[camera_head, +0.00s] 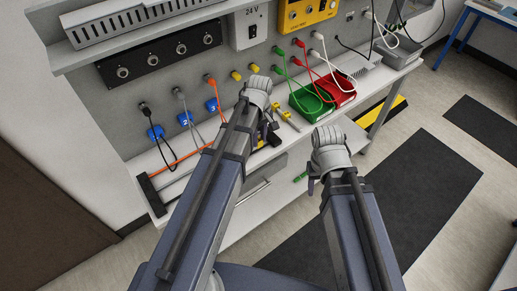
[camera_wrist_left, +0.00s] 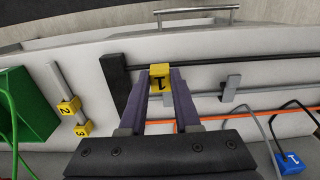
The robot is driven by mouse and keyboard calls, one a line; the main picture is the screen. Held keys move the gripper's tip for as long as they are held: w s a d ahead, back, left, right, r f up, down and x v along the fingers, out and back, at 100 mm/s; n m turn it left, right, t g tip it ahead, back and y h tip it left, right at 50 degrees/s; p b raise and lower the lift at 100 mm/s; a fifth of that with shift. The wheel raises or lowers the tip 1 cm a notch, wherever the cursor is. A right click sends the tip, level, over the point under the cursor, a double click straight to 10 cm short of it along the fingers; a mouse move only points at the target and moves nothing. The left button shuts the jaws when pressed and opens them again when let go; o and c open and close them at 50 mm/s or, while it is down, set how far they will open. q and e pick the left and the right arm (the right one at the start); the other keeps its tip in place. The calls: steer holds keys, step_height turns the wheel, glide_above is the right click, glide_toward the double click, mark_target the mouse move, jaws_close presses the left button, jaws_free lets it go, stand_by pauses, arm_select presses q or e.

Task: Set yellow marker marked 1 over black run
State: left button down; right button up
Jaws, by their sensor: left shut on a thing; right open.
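The yellow marker marked 1 (camera_wrist_left: 160,76) is between the fingertips of my left gripper (camera_wrist_left: 159,82), which is shut on it. In the left wrist view it overlaps the black run (camera_wrist_left: 220,59) near its end at a black block (camera_wrist_left: 115,82). I cannot tell whether it touches the run. In the head view my left gripper (camera_head: 268,130) reaches down over the bench and hides much of that spot. My right gripper (camera_head: 314,181) is open and empty in front of the bench.
A grey run and an orange run (camera_wrist_left: 245,116) lie beside the black run. Yellow markers 2 (camera_wrist_left: 68,106) and 3 (camera_wrist_left: 82,130) sit on a grey holder. Green (camera_head: 311,103) and red (camera_head: 343,84) trays stand to the right, with cables draped over them.

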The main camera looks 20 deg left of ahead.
mark_target(259, 141)
arm_select(q)
step_height(259, 141, down, 4)
steer(key=b, duration=0.3)
steer(key=shift+r+b, duration=0.2)
steer(key=shift+b, duration=0.15)
steer(key=shift+f, duration=0.15)
steer(key=c, duration=0.6)
jaws_free()
step_height(259, 141, up, 12)
steer(key=r+p, duration=0.1)
steer(key=p, duration=1.1)
steer(key=s+d+m, duration=0.3)
steer(key=s+m, duration=0.1)
steer(key=s+d+m, duration=0.4)
steer(key=s+m, duration=0.1)
steer(key=s+d+m+y, duration=0.1)
steer(key=s+d+m, duration=0.2)
steer(key=s+m, duration=0.2)
steer(key=shift+s+d+f, duration=0.2)
steer(key=shift+d+f, duration=0.05)
